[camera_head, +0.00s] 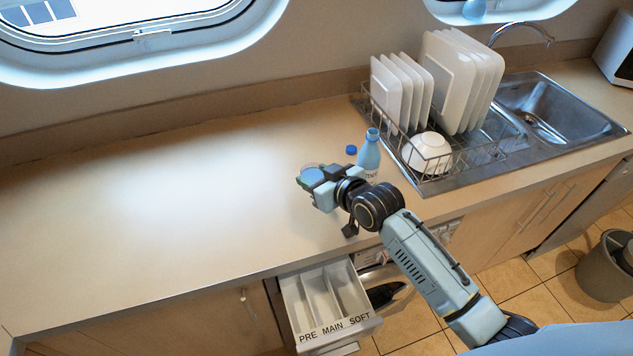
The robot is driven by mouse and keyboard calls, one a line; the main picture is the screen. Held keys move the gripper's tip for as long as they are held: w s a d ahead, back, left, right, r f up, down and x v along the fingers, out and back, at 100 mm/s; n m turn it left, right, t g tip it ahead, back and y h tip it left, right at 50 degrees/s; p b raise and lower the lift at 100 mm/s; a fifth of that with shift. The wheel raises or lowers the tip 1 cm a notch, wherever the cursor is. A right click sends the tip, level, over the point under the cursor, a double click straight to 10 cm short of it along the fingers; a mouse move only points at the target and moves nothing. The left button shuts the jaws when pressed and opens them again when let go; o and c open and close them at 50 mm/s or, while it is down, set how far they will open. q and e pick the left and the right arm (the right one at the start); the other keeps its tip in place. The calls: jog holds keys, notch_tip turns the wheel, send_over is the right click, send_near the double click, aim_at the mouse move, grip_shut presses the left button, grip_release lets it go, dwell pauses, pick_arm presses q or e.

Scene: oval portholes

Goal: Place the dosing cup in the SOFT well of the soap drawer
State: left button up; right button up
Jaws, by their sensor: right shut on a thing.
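My right gripper (312,183) is over the counter and shut on the dosing cup (311,171). Only part of the small, pale cup shows past the fingers, so its tilt is hard to tell. The soap drawer (341,331) is pulled out below the counter's front edge. Its front reads PRE, MAIN, SOFT from left to right. The SOFT well (348,287) is the rightmost one and looks empty. The gripper and cup are above and behind the drawer, apart from it. My left gripper is not in view.
A blue bottle (369,154) stands close behind my right gripper, with a blue cap (351,150) beside it. A dish rack (447,183) with plates and a bowl (428,153) is at the right, before the sink (545,115). The left counter (150,220) is clear.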

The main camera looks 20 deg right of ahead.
jog(key=shift+r, duration=0.5)
jog(key=shift+s+a+b, duration=0.2)
jog(key=shift+s+b, duration=0.25)
jog(key=shift+b, duration=0.1)
jog(key=s+d+m+t+h+b, duration=0.1)
jog(key=s+d+m+h+b, duration=0.3)
jog(key=s+b, duration=0.4)
jog(key=shift+s+d+r+h, duration=0.4)
jog(key=shift+s+d, duration=0.25)
jog(key=shift+s, duration=0.35)
